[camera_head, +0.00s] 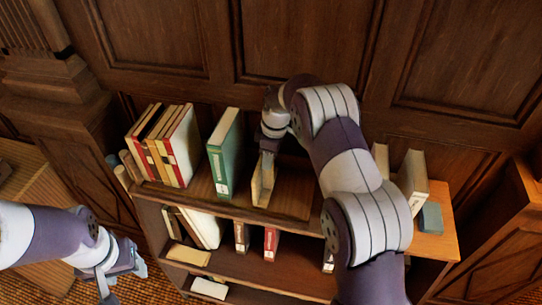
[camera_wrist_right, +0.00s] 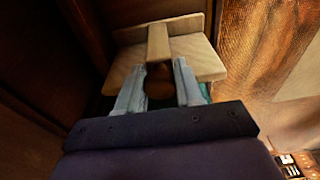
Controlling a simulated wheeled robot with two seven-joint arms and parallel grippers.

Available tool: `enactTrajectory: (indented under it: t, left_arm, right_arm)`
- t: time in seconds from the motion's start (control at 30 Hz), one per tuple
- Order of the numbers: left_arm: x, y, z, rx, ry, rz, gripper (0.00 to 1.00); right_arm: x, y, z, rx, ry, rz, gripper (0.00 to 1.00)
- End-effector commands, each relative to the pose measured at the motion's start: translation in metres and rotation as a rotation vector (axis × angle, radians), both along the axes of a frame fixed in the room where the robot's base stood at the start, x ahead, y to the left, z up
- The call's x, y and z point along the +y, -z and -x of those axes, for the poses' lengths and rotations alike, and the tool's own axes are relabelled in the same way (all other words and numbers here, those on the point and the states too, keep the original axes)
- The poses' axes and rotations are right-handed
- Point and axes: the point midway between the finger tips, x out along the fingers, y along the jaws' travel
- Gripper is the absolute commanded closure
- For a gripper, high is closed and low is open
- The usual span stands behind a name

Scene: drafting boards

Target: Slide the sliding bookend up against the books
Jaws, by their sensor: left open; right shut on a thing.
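The sliding bookend (camera_head: 262,186) is a light wooden piece standing upright on the top shelf. My right gripper (camera_head: 267,157) reaches down to it and is shut on it. In the right wrist view the pale wooden bookend (camera_wrist_right: 200,60) lies between and beyond the fingers (camera_wrist_right: 158,85). Left of the bookend a green book (camera_head: 225,155) stands upright, with a gap between the two. Further left is a row of cream, red and dark books (camera_head: 165,145), apart from the green book. My left gripper (camera_head: 122,272) is open and empty, low at the left, away from the shelf.
Bare shelf top (camera_head: 291,195) lies right of the bookend, partly behind my right arm. More pale books (camera_head: 412,178) and a small teal box (camera_head: 430,218) stand at the right end. Lower shelves hold books, including a red one (camera_head: 271,243). A panelled wall rises behind.

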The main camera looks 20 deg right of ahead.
Motion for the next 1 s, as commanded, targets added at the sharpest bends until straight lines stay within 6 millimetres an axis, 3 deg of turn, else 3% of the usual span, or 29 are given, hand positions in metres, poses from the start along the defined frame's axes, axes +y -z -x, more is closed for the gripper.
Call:
enactTrajectory:
  t: [1.0]
  left_arm:
    - [0.000, -0.003, 0.000, 0.000, 0.000, 0.000, 0.44]
  right_arm:
    - [0.051, -0.002, -0.033, -0.007, 0.000, 0.000, 0.95]
